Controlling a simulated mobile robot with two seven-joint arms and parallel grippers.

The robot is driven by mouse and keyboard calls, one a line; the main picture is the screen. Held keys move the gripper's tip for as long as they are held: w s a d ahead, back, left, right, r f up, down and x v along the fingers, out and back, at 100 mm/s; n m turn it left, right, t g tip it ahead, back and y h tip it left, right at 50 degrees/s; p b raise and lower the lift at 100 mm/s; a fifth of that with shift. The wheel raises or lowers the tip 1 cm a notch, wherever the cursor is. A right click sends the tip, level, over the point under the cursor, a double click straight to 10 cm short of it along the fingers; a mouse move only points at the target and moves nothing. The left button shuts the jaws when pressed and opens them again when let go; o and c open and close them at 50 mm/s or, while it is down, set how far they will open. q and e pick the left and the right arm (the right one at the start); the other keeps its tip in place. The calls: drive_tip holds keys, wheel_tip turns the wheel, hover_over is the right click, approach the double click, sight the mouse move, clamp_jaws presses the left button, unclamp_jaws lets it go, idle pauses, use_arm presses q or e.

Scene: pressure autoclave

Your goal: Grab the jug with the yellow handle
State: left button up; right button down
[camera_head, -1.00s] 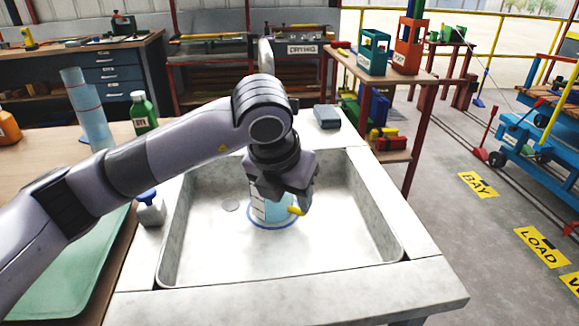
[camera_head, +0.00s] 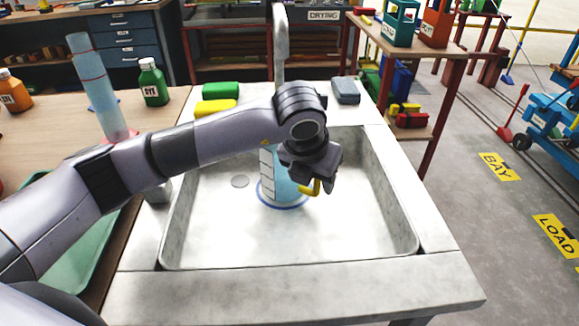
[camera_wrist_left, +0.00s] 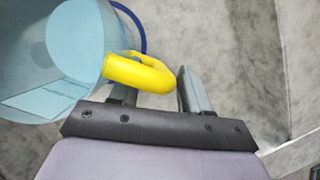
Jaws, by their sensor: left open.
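The jug (camera_head: 282,187) is pale blue and see-through, with a white label strip and a blue ring at its foot. It stands in the sink (camera_head: 230,238). Its yellow handle (camera_head: 309,189) points right, towards the viewer. My left gripper (camera_head: 322,184) is just above and beside the handle, and hides part of the jug. In the left wrist view the fingers are apart, and the yellow handle (camera_wrist_left: 142,72) reaches across the left finger into the gap. I cannot tell whether they touch. The jug (camera_wrist_left: 70,55) is at upper left there. My right gripper is not in view.
A tap (camera_head: 281,45) rises behind the sink. Green and yellow blocks (camera_head: 218,98) and a grey block (camera_head: 345,90) lie on its back rim. A blue cylinder (camera_head: 97,90) and a green bottle (camera_head: 153,82) stand on the left bench. The sink's right side is clear.

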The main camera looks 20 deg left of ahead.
use_arm(q)
clamp_jaws()
drive_tip(key=shift+r, duration=0.1)
